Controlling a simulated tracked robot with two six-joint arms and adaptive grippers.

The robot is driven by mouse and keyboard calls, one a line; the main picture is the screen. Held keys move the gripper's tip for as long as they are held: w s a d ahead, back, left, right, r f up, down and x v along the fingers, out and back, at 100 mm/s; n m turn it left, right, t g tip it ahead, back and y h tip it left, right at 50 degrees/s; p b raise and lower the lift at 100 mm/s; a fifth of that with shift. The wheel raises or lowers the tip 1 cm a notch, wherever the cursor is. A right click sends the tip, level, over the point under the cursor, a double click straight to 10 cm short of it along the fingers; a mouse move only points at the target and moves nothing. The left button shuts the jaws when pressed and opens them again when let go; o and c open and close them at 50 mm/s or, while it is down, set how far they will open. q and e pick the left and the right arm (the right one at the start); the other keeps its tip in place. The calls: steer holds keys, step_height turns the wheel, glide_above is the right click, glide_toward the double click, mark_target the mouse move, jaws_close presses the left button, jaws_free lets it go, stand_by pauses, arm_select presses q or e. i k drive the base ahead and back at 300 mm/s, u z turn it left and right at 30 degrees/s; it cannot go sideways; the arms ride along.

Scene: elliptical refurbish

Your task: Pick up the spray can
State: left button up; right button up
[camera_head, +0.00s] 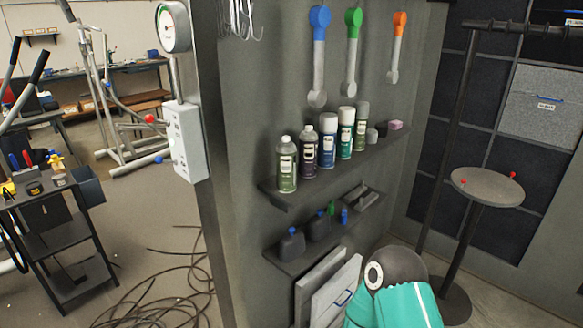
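Several bottles and cans stand upright in a row on the upper wall shelf (275,199). From the left there is a green bottle (287,170), a dark purple bottle (308,158), a blue can with a white cap (327,147), a green can with a white cap (345,139) and a grey-green can (361,132). The capped ones look like spray cans; I cannot tell which one the task names. Neither of my grippers shows. A teal and dark grey part of my arm is at the bottom right, below and apart from the shelves.
Small grey and pink items (395,125) sit at the shelf's right end. A lower shelf (283,262) holds dark containers. Wrenches (318,60) hang above. A round stand (487,187) is at right. A cart (60,240) and floor cables (165,305) are at left.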

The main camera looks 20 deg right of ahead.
mark_target(285, 153)
steer(key=u, duration=0.1)
steer(key=i, duration=1)
steer(key=z, duration=0.1)
